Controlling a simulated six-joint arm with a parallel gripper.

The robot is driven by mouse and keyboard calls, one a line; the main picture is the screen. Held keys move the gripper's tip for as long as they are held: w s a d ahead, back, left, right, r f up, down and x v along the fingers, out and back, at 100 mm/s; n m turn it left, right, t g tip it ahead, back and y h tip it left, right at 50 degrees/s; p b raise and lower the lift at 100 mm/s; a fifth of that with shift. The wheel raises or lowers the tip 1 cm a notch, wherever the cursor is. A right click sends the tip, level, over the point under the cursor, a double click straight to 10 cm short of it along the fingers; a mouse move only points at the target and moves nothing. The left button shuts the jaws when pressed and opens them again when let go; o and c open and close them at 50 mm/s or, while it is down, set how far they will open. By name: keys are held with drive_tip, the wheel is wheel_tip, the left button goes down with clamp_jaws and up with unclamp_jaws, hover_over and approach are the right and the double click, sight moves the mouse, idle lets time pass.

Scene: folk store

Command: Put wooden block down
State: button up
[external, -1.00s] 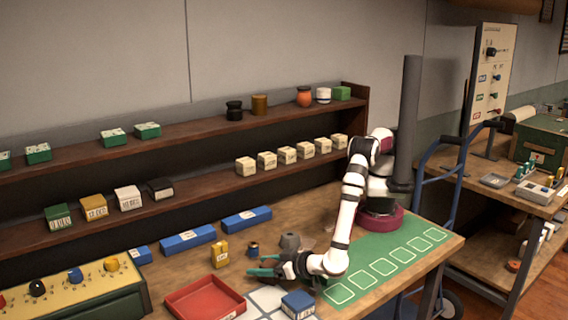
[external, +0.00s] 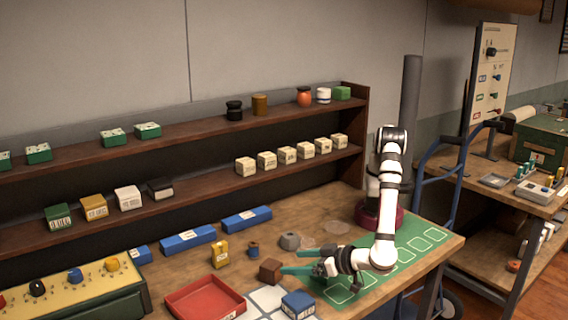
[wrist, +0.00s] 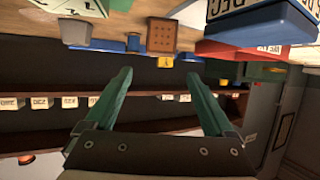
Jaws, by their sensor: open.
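The wooden block (external: 270,271) is a small brown cube. It stands on the workbench (external: 330,207) at the back edge of the white tiles, right of the red tray. My gripper (external: 283,262) is open and points left, with its green fingers beside the block's right side. In the wrist view the block (wrist: 162,36) shows dotted on one face, beyond and between the spread fingers of my gripper (wrist: 160,85). Nothing is between the fingers there, and the block appears apart from them.
A red tray (external: 172,307) and a blue box (external: 298,304) stand near the block. A yellow box (external: 220,254), a small blue spool (external: 253,249) and a grey nut-like piece (external: 290,241) are behind it. A green mat with outlined squares (external: 425,236) lies to the right.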

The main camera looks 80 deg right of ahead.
drive_tip(key=w+d+r+g+h, duration=0.1)
drive_tip(key=w+d+r+g, duration=0.2)
drive_tip(key=d, duration=0.4)
drive_tip(key=w+d+r+m+g+h, duration=0.1)
drive_tip(key=d+r+g, duration=0.2)
drive_tip(key=d+r, duration=0.35)
drive_tip(key=w+d+r+g+h, duration=0.15)
drive_tip(key=d+g, duration=0.25)
drive_tip(key=d, duration=0.5)
drive_tip(key=s+d+r+g+y, duration=0.45)
drive_tip(key=s+d, duration=0.35)
drive_tip(key=d, duration=0.5)
drive_tip(key=s+t+y, duration=0.1)
drive_tip(key=s+y, duration=0.4)
drive_tip(key=s, duration=0.3)
drive_tip(key=shift+s+d+t+y, duration=0.25)
drive_tip(key=shift+s+t+y, duration=0.05)
drive_tip(key=shift+t+y, duration=0.1)
